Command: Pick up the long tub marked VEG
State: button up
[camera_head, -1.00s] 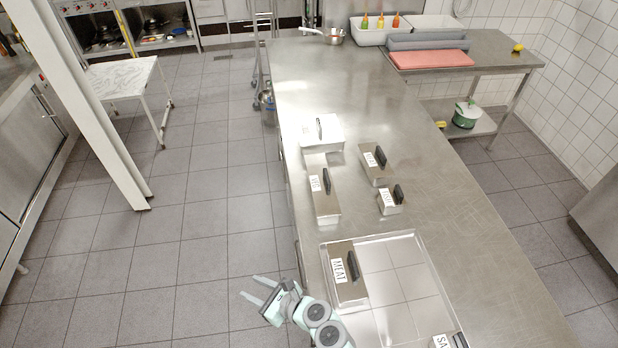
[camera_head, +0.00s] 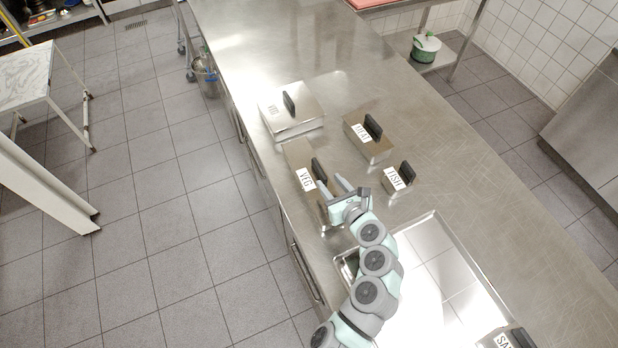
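The long tub marked VEG (camera_head: 295,154) is a narrow metal box with a black handle on its lid and a white label. It lies on the steel counter, left of the middle. My gripper (camera_head: 334,186) is at its near right side, close to the handle, with two light fingers spread apart and nothing seen between them. I cannot tell whether the fingers touch the tub. My gripper and wrist hide part of the tub's near end.
A wide lidded tub (camera_head: 296,117) stands behind the VEG tub. A mid-sized tub (camera_head: 378,150), its label apparently MEAT, and a small FISH tub (camera_head: 391,185) stand to its right. A shallow tray (camera_head: 455,240) lies in front, partly behind my arm. The counter's far end is clear.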

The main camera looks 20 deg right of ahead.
aim_at(320, 168)
jog(key=x, duration=0.3)
jog(key=shift+w+a, duration=0.15)
jog(key=shift+w, duration=0.1)
jog(key=shift+d+x, duration=0.2)
jog(key=shift+x, duration=2.35)
jog(key=shift+w+d+f, duration=0.1)
jog(key=shift+w+f, duration=0.15)
jog(key=shift+w, duration=0.05)
grip_shut()
jog(key=shift+r, duration=0.1)
